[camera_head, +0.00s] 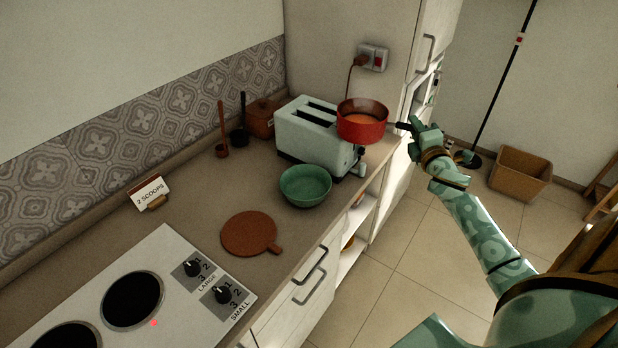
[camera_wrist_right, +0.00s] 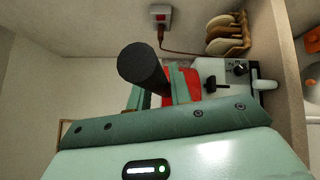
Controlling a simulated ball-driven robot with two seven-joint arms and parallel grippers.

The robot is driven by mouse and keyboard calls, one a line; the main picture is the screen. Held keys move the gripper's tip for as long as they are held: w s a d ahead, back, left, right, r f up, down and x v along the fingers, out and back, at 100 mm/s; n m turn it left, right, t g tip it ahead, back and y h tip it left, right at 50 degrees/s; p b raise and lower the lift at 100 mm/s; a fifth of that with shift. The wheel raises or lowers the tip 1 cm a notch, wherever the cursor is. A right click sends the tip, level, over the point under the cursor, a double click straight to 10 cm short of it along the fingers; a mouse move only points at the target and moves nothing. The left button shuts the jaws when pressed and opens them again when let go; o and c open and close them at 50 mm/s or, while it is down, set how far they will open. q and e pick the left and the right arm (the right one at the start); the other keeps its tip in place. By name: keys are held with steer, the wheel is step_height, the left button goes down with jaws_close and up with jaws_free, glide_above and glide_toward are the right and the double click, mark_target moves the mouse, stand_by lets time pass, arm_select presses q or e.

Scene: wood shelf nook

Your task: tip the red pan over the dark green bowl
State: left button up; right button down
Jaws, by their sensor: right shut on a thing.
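The red pan (camera_head: 362,124) is in the air beside the toaster's right end, above the counter's edge, and looks about level. Something orange-brown shows inside it. My right gripper (camera_head: 412,128) is shut on the pan's dark handle, to the right of the pan. In the right wrist view the dark handle (camera_wrist_right: 140,64) sticks up between the fingers, and part of the red pan (camera_wrist_right: 192,84) shows behind them. The dark green bowl (camera_head: 305,188) stands upright on the counter in front of the toaster, lower left of the pan. Its visible inside looks empty. My left gripper is out of view.
A pale toaster (camera_head: 308,132) stands close behind the bowl and beside the pan. A brown round board (camera_head: 249,233) lies left of the bowl. A hob (camera_head: 150,300) is at the near left. A "2 SCOOPS" card (camera_head: 150,192) stands by the wall. Open shelves lie below the counter.

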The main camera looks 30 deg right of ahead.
steer(key=shift+a+r, duration=0.15)
steer(key=shift+r, duration=0.15)
steer(key=a+r+n+t, duration=0.1)
steer(key=a+r+n, duration=0.4)
steer(key=shift+w, duration=0.4)
steer(key=shift+a+r+n+t+b, duration=0.15)
steer(key=shift+a+n+t+b, duration=0.2)
steer(key=shift+a, duration=0.2)
